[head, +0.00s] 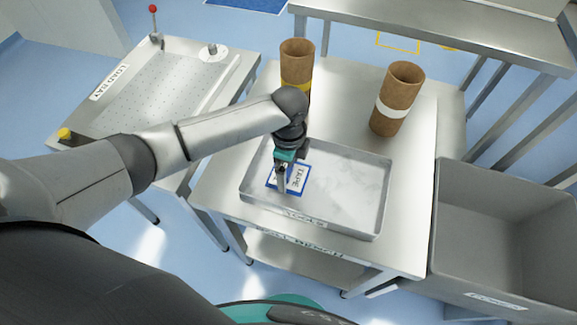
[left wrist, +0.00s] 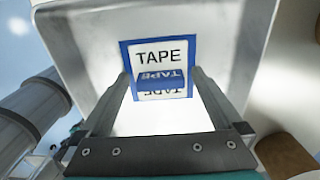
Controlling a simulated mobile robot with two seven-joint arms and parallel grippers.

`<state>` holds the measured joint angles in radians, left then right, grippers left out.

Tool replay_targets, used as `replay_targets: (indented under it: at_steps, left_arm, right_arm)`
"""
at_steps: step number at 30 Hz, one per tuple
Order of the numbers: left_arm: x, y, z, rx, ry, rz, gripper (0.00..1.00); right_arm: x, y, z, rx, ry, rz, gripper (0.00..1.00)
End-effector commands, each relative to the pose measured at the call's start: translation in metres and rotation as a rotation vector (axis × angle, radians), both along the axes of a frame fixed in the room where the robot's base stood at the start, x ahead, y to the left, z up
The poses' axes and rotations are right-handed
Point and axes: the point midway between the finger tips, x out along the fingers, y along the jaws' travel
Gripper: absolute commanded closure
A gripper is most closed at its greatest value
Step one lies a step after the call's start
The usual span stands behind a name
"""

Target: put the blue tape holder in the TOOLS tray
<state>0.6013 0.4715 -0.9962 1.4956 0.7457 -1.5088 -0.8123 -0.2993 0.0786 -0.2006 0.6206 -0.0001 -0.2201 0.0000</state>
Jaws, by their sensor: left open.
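The blue tape holder (head: 299,178) is a flat blue-edged piece with a white face marked TAPE. It lies inside the shallow metal tray (head: 352,222), toward its left side; the tray's front lettering is hard to read. The left wrist view shows the holder (left wrist: 202,48) with a small raised blue block in its middle. My left gripper (head: 283,190) points down into the tray over the holder. In the left wrist view, its open fingers (left wrist: 160,78) stand either side of the block, with gaps visible. My right gripper is not in view.
Two brown cardboard cores, one with a yellow band (head: 297,62) and one with a white band (head: 397,100), stand behind the tray on the metal table (head: 415,205). A grey bin (head: 505,235) is at right. A perforated tray (head: 150,95) is at left.

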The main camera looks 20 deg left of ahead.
Motion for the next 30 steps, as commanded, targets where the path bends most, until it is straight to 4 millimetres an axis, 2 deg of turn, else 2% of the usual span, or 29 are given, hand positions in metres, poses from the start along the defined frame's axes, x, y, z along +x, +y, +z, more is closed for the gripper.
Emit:
replay_targets:
  at_steps: [5, 8, 15, 21, 25, 30]
  left_arm:
    - [0.001, 0.0, 0.01, -0.001, -0.003, 0.0, 0.0]
    - [0.001, 0.0, 0.027, -0.001, -0.004, -0.001, 0.0]
    - [0.001, -0.001, 0.081, -0.002, -0.004, -0.001, 0.0]
    - [0.001, 0.0, 0.112, -0.001, -0.001, -0.001, 0.0]
    - [0.0, 0.0, 0.122, 0.0, 0.0, 0.001, 0.0]
    - [0.0, 0.0, 0.124, 0.0, 0.001, 0.001, 0.0]
  right_arm:
    - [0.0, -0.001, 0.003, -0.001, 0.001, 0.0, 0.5]
    - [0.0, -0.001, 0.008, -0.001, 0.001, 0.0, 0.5]
    - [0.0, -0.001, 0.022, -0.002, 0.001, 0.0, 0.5]
    - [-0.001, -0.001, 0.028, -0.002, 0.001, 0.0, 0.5]
    - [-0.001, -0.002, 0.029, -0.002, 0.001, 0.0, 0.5]
    - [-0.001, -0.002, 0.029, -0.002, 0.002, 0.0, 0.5]
